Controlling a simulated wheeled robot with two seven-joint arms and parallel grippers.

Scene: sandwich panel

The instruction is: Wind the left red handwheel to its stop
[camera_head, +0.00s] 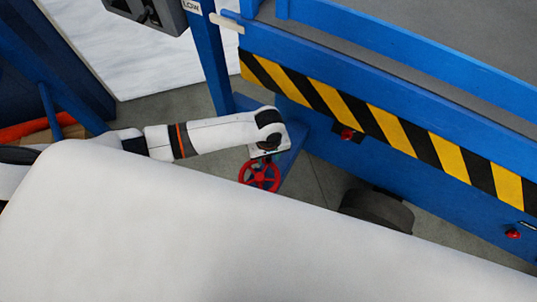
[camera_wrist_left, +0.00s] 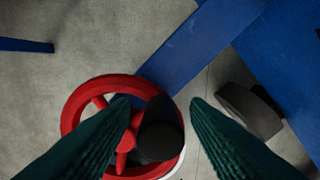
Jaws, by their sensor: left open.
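The red handwheel (camera_head: 260,174) sits at the blue frame, low beside its upright post. In the left wrist view the handwheel (camera_wrist_left: 72,123) shows its rim, spokes and a dark cylindrical knob (camera_wrist_left: 159,132). My left gripper (camera_head: 264,152) is over the wheel in the head view, its fingers mostly hidden there. In the left wrist view its two green fingers (camera_wrist_left: 158,101) stand apart, with the knob between them in the picture. I cannot tell whether either finger touches it. My right gripper is not in view.
A blue frame with a black-and-yellow striped beam (camera_head: 340,104) runs along the right. Red knobs (camera_head: 347,133) sit on it. A dark wheel (camera_head: 376,208) stands on the floor below. A large pale surface fills the lower foreground and hides what is behind it.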

